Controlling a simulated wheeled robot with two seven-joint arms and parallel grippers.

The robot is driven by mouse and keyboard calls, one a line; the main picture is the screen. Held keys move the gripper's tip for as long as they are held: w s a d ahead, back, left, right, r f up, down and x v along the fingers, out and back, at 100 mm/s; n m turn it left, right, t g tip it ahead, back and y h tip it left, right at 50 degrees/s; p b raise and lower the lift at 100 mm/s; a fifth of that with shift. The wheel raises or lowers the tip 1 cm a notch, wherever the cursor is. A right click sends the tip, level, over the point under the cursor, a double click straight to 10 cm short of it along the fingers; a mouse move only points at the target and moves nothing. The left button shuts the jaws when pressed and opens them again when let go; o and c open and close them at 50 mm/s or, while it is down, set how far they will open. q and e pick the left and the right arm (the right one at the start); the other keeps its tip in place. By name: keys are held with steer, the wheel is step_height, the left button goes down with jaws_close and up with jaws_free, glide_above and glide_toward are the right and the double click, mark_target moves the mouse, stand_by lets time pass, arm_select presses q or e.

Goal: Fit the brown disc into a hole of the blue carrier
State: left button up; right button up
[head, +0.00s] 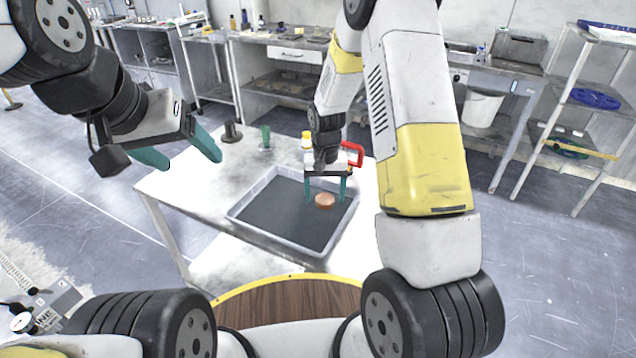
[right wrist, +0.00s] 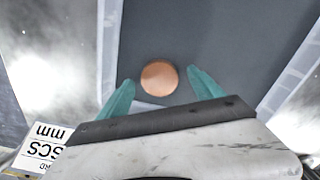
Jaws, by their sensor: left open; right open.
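The brown disc (head: 325,201) lies flat on the dark floor of a grey-walled tray (head: 272,240). In the right wrist view the disc (right wrist: 159,78) lies between the fingertips of my right gripper (right wrist: 160,84), with a gap on each side. My right gripper (head: 325,192) is open, pointing down over the tray, and empty. My left gripper (head: 182,152) is open and empty, raised at the left of the head view, away from the tray. A blue round piece (head: 595,98) on the rack at the right may be the blue carrier; its holes cannot be made out.
The tray stands on a pale table (head: 190,190). Behind it are a dark spool-shaped piece (head: 231,132), a green piece (head: 265,137), a yellow-topped bottle (head: 307,141) and a red handle-shaped thing (head: 353,153). A metal rack (head: 545,130) stands at the right. The table's left part is clear.

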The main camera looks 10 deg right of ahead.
steer(key=shift+f, duration=0.2)
steer(key=c, duration=1.6)
steer(key=shift+o, duration=0.2)
steer(key=shift+r, duration=0.15)
